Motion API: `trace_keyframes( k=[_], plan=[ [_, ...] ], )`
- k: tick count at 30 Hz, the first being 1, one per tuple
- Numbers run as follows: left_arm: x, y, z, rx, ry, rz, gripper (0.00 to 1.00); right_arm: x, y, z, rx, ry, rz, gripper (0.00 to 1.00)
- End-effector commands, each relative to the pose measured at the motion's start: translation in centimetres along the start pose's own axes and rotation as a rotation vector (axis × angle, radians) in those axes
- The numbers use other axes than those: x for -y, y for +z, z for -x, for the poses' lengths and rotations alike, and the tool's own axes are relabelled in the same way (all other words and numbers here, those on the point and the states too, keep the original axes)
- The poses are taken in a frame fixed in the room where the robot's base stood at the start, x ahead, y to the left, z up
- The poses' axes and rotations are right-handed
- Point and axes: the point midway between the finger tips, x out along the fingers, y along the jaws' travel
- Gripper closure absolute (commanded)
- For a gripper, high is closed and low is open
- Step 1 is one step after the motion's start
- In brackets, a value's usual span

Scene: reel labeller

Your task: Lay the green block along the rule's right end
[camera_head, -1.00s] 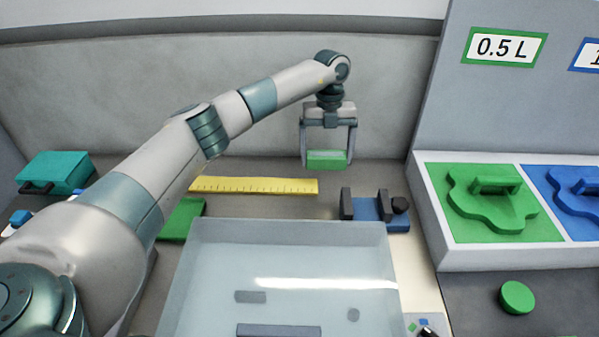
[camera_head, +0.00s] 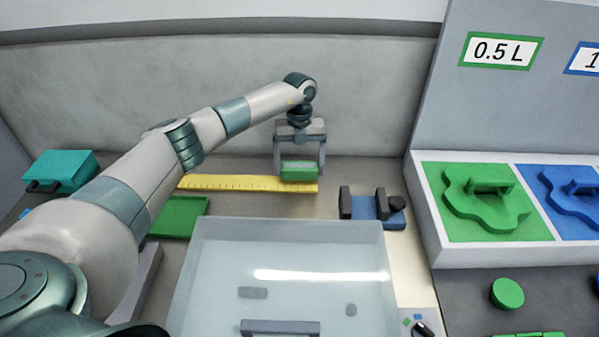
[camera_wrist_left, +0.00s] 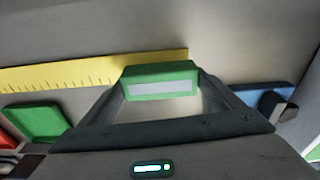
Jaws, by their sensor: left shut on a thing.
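The green block (camera_head: 300,174) has a pale strip on one face. My left gripper (camera_head: 300,172) is shut on it, one finger at each end. The yellow rule (camera_head: 225,183) lies flat along the back of the table. In the head view the block overlaps the rule's right end. In the left wrist view the block (camera_wrist_left: 160,78) shows between the fingers and covers part of the rule's (camera_wrist_left: 95,72) edge near its right end. I cannot tell whether the block touches the rule or the table. My right gripper does not show.
A clear bin (camera_head: 290,232) stands in front of the rule. A blue clamp-like fixture (camera_head: 366,207) is right of the rule. A green tray (camera_head: 180,216) and a teal box (camera_head: 62,171) are at left. A white-framed panel (camera_head: 440,240) holds green and blue shapes at right.

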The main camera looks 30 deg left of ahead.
Motion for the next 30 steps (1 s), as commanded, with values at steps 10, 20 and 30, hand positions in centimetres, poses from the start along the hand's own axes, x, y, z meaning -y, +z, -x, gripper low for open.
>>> trace_keyframes(
  k=[10, 20, 30],
  plan=[
    [0.0, 0.3, -2.9, -0.001, 0.0, 0.0, 0.41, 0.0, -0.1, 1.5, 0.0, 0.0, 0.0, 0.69],
    [0.0, 0.3, -3.2, -0.001, 0.0, 0.0, 0.41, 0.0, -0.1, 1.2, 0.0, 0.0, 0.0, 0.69],
    [0.0, 0.3, -3.1, -0.001, 0.001, 0.0, 0.0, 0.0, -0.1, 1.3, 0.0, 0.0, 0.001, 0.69]
  ],
)
